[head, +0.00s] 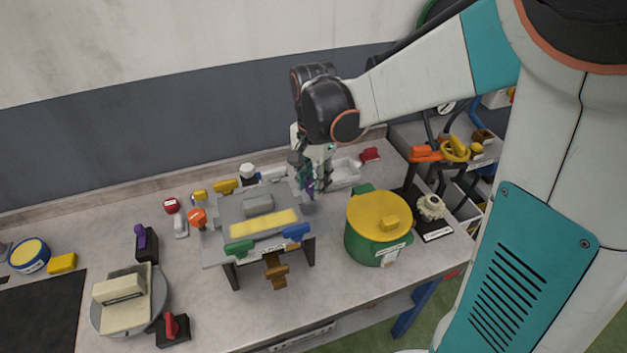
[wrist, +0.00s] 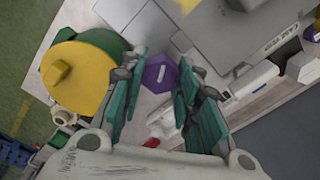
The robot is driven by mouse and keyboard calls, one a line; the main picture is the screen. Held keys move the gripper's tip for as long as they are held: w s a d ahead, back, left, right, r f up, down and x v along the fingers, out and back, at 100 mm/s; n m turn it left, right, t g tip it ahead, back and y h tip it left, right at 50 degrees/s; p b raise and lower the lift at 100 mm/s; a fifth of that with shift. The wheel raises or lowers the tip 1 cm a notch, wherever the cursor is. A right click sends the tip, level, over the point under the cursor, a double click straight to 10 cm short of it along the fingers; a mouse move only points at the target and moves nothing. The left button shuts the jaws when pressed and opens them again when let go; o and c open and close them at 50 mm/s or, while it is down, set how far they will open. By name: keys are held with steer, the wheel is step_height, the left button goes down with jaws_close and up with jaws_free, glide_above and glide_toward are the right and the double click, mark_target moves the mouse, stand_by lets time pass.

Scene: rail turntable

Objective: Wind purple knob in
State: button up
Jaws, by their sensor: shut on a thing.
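The purple knob (wrist: 160,75) is six-sided with a small white mark on its face, and sits at the side of the grey machine (wrist: 215,40). My gripper (head: 310,178) is at the right end of this machine (head: 228,211) in the head view, where it largely hides the knob. In the wrist view my gripper's teal fingers (wrist: 159,82) stand on either side of the knob, shut on it. The exact contact at the fingertips is hard to see. The machine has a yellow strip on top and green and blue blocks at its front corners.
A green pot with a yellow lid (head: 379,214) stands close to the right of my gripper. A white tray (head: 345,174) and a red item (head: 370,154) lie behind. A black block with a purple lever (head: 146,245) and a round turntable (head: 108,317) are at the left.

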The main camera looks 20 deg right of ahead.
steer(key=shift+m, duration=0.5)
steer(key=o, duration=1.1)
steer(key=shift+c, duration=0.2)
step_height(320, 180, up, 12)
steer(key=shift+s, duration=0.1)
steer(key=s+f+n+t+b, duration=0.7)
steer(key=s+f+n+b, duration=0.3)
steer(key=s, duration=0.5)
step_height(320, 180, down, 3)
steer(key=n, duration=0.2)
steer(key=shift+d+r+n, duration=0.15)
steer(key=shift+n, duration=0.15)
